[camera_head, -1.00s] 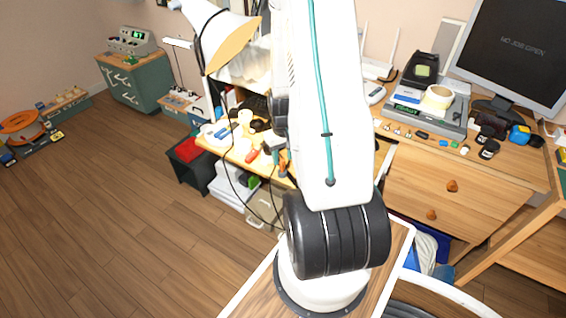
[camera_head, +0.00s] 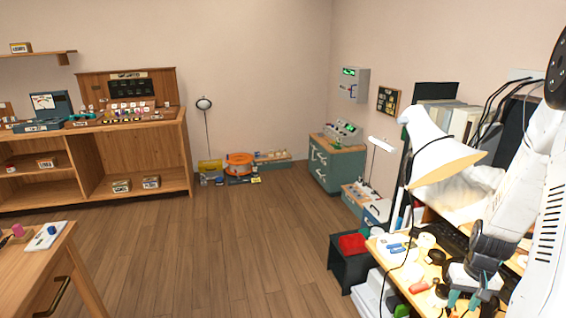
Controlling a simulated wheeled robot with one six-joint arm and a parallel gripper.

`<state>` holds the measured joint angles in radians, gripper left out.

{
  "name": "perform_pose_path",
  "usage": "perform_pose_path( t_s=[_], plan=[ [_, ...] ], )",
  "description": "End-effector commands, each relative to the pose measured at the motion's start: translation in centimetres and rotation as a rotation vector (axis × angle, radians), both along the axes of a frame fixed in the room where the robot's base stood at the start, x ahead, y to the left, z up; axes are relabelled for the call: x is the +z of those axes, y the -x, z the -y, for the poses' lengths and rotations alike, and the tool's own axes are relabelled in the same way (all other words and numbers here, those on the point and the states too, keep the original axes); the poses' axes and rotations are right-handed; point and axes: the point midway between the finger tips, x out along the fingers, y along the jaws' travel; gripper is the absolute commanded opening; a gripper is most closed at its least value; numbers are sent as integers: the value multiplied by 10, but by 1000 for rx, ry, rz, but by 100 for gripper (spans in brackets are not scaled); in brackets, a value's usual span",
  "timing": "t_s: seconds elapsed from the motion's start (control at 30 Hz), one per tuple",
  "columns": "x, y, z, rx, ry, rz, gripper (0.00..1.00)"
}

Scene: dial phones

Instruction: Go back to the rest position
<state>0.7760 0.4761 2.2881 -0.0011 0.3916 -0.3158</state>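My white arm (camera_head: 545,215) fills the right edge of the camera_head view, partly cut off by the frame. Its dark grey wrist (camera_head: 494,245) hangs down to my gripper (camera_head: 464,300) at the lower right. The gripper points down, and its two teal fingertips are apart with nothing seen between them. It shows in front of the cluttered workbench (camera_head: 396,272); its height above the bench is hard to judge.
A white desk lamp (camera_head: 440,150) stands close to my arm. A red-topped dark box (camera_head: 350,248) and a green cabinet (camera_head: 335,165) lie beyond. Wooden shelves (camera_head: 150,155) and a table (camera_head: 35,265) are at left. The middle floor (camera_head: 235,250) is clear.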

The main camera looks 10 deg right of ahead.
Motion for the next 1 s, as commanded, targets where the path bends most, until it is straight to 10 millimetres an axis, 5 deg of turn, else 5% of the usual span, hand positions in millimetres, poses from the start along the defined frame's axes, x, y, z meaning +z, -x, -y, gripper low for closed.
perform_pose_path(
  t_s=[0.17, 0.67, 1.0],
  plan=[
    [5, 26, -25, -62, -94, -103, 39],
    [166, 46, -153, 22, -108, -195, 39],
    [257, 90, -246, 218, -31, -101, 39]
  ],
)
